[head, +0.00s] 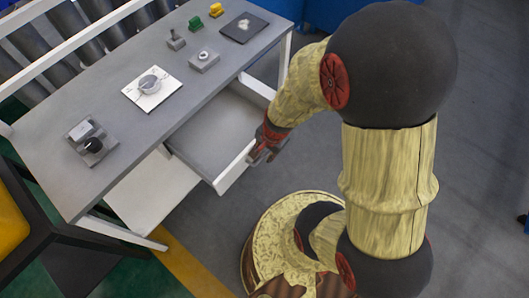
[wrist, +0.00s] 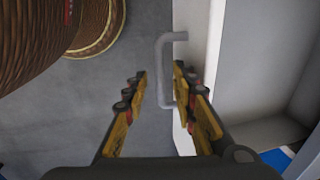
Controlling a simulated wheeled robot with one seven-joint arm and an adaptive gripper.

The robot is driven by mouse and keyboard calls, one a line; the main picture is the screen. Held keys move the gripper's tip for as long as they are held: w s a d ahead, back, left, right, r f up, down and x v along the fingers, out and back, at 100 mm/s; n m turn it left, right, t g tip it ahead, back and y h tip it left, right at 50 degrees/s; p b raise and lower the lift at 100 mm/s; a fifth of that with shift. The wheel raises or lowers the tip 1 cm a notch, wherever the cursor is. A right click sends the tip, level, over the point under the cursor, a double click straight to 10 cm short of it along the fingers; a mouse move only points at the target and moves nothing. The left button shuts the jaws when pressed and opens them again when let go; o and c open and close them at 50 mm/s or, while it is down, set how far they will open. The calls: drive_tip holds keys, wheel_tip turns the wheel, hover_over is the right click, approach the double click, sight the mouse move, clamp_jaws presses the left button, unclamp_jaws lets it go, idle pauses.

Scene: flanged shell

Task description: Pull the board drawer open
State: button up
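The board drawer (head: 235,172) is a white-fronted, grey-floored drawer under the grey table. It stands well pulled out, and its inside looks empty. My gripper (head: 264,152) is at the outer face of the drawer front. In the wrist view, the grey bar handle (wrist: 166,62) stands out from the white drawer front (wrist: 183,25). My gripper (wrist: 160,76) shows there with its fingers spread apart, one on each side of the handle's lower part. I see a gap between the left finger and the handle. The right finger is close to the drawer front.
The grey table (head: 140,60) carries a block with a black knob (head: 93,145), a white plate with a round part (head: 151,86), small fixtures and a dark board (head: 244,27). A white lower shelf (head: 150,200) is beside the drawer.

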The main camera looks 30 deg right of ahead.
drive_tip(key=shift+r, duration=0.1)
wheel_tip(320, 180, up, 12)
drive_tip(key=s, duration=0.2)
drive_tip(key=shift+d+f, duration=0.2)
drive_tip(key=shift+d, duration=0.2)
drive_tip(key=shift+s, duration=0.1)
idle(0.4)
drive_tip(key=s+a+r+n+t, duration=0.1)
drive_tip(key=a+r+n, duration=0.2)
drive_tip(key=r+n, duration=0.4)
drive_tip(key=s+a+r+n+t, duration=0.2)
drive_tip(key=r+n, duration=0.5)
drive_tip(key=r, duration=0.6)
drive_tip(key=shift+a+t+h, duration=0.3)
drive_tip(key=shift+a, duration=0.45)
